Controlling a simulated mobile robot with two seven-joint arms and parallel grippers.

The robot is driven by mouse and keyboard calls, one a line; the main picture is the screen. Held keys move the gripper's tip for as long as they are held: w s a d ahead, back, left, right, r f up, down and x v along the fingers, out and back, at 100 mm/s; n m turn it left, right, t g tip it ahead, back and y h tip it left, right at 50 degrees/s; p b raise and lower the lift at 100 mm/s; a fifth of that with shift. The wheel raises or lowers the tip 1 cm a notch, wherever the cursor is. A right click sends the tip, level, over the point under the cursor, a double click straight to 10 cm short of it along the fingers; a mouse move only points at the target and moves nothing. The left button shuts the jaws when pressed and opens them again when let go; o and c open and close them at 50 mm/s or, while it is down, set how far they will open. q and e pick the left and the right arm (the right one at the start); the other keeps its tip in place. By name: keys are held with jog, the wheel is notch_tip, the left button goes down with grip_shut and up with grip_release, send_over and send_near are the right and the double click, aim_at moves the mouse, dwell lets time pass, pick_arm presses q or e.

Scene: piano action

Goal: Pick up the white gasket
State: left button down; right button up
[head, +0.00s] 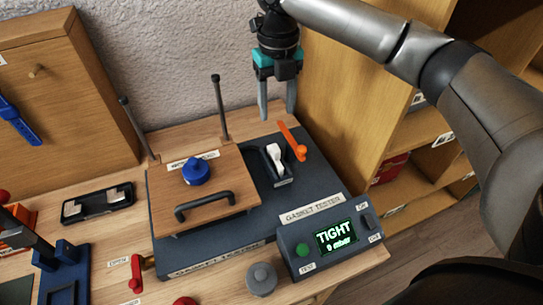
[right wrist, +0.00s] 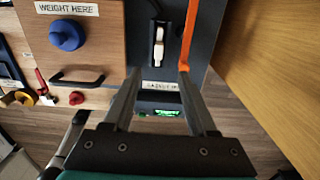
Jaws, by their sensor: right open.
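I cannot make out a white gasket clearly in either view. The gasket tester (head: 235,220) is a dark base with a wooden lid (head: 218,168), which is down and carries a blue weight (head: 195,171) and a black handle (head: 205,206). The lid hides what is under it. My right gripper (head: 277,110) is open and empty, pointing down above the back right of the tester. In the right wrist view its fingers (right wrist: 160,78) are apart, with a white lever (right wrist: 158,46) and an orange lever (right wrist: 187,40) beyond them. My left gripper is not in view.
The control box (head: 330,235) shows "TIGHT" on a green screen. Two dark posts stand behind the lid, the nearer right one (head: 219,105) left of my gripper. A wooden cabinet (head: 345,75) stands right. A black tray (head: 98,203) and a blue fixture (head: 65,265) are left.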

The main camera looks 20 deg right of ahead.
send_over(276, 148)
notch_tip(276, 148, down, 4)
jog(key=shift+s+f+b, duration=0.1)
jog(key=shift+s+b, duration=0.05)
jog(key=shift+b, duration=0.15)
notch_tip(276, 148, down, 3)
jog(key=shift+r, duration=0.1)
jog(key=shift+f+b, duration=0.35)
jog(key=shift+f, duration=0.55)
jog(key=f, duration=0.3)
jog(key=shift+w+f+b, duration=0.2)
jog(key=shift+f+b, duration=0.15)
jog(key=shift+b, duration=0.05)
jog(key=shift+f, duration=0.4)
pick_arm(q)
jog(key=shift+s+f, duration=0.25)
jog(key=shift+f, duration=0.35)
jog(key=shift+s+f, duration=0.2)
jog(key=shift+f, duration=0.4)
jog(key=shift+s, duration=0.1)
pick_arm(e)
jog(key=shift+a, duration=0.1)
jog(key=shift+c, duration=0.6)
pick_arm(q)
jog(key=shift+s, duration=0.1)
pick_arm(e)
grip_shut()
